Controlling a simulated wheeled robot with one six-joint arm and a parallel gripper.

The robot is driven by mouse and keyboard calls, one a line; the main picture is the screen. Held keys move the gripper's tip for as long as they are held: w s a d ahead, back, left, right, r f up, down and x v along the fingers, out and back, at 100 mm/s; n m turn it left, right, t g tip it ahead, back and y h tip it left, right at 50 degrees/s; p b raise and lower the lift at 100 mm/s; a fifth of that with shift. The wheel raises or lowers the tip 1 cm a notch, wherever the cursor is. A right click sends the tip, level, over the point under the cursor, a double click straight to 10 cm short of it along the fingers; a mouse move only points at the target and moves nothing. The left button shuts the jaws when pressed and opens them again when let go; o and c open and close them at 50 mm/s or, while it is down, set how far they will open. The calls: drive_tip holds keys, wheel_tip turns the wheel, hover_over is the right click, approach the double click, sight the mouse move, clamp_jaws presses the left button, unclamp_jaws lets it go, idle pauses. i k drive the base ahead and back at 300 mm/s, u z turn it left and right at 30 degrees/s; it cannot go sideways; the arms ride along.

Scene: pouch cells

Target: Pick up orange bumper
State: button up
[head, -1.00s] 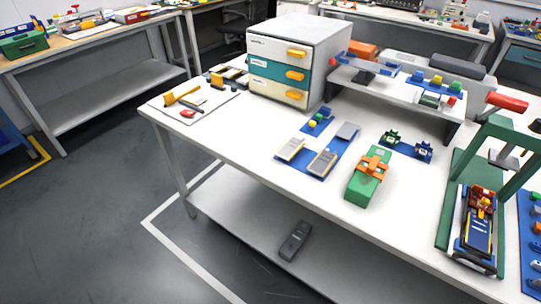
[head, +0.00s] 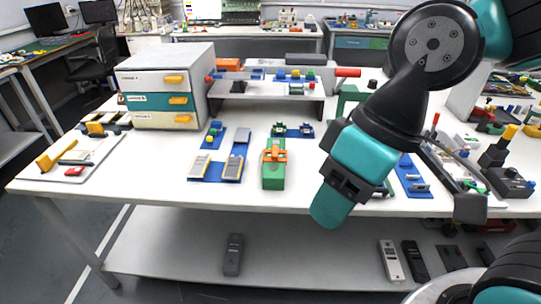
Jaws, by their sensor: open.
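In the head view, an orange part (head: 274,153), likely the bumper, lies across the top of a green block (head: 273,177) near the front middle of the white table. It touches the block and its upper side is uncovered. My black and teal arm reaches in from the upper right, its wrist over the table's front edge, to the right of the green block. I cannot make out the two jaws of my gripper. A clear gap separates my wrist from the orange part.
A blue plate (head: 210,179) with grey cells lies left of the green block. A drawer cabinet (head: 135,79) stands at the back left, beside a raised grey shelf (head: 268,89). A green press is partly behind my arm.

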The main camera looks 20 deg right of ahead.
sight(275, 151)
drive_tip(key=k, duration=0.65)
drive_tip(key=u, duration=0.6)
drive_tip(key=i, duration=0.45)
drive_tip(key=u, duration=0.45)
drive_tip(key=i, duration=1.05)
drive_tip(key=z, duration=0.6)
